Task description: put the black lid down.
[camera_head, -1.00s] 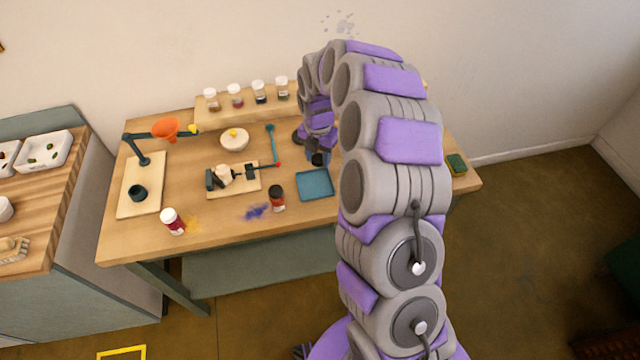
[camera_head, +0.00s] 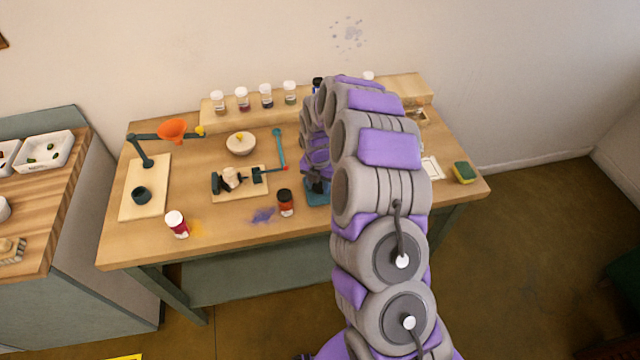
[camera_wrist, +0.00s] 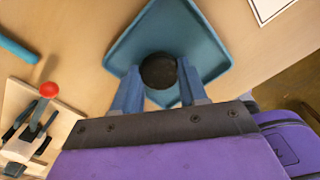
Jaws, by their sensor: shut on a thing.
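The black lid (camera_wrist: 158,71) is round and sits between the two blue fingers of my gripper (camera_wrist: 159,88) in the wrist view. My gripper is shut on it. The lid is over the blue tray (camera_wrist: 203,32); I cannot tell whether it touches the tray floor. In the head view the tray (camera_head: 312,198) shows only partly, with my gripper (camera_head: 318,186) over it. The lid cannot be made out in the head view.
Several jars (camera_head: 266,97) line the back shelf.

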